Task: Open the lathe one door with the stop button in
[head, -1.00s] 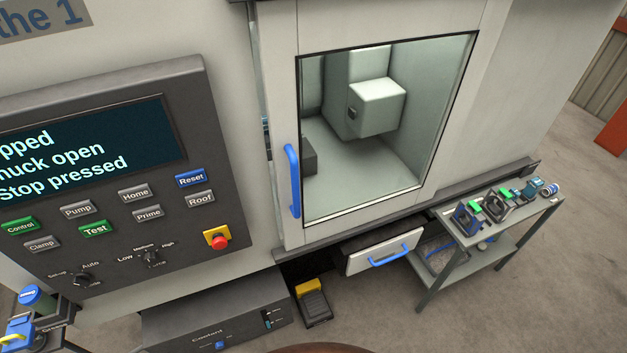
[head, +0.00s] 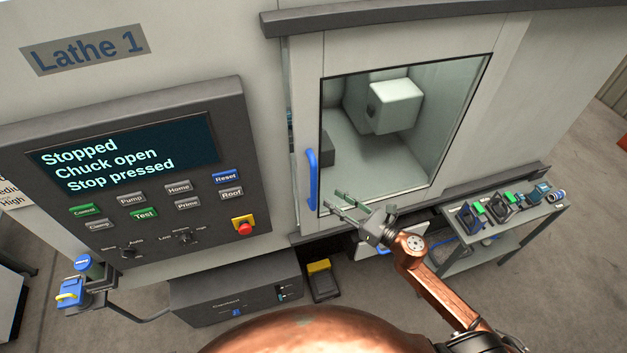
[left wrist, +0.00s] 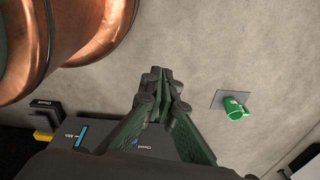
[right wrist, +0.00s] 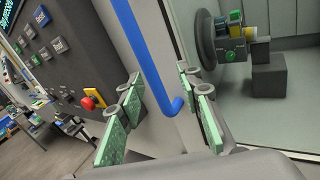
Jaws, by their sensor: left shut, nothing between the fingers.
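The lathe one door (head: 455,150) has a large window and a vertical blue handle (head: 312,180) on its left side. It covers the opening; a narrow strip shows along its left edge. The red stop button (head: 244,228) sits on a yellow plate on the control panel, whose display (head: 120,150) reads "Stop pressed". My right gripper (head: 340,201) is open and empty, just right of the handle's lower end. In the right wrist view the handle (right wrist: 145,60) runs down between the open fingers (right wrist: 158,88). My left gripper (left wrist: 160,82) is shut and empty, pointing at the floor.
A grey tool table (head: 545,222) with several tools stands to the right. A drawer under the door is partly behind my right gripper. A coolant box (head: 225,292) and a foot pedal (head: 322,282) stand below. A green cup-like thing (left wrist: 235,108) shows in the left wrist view.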

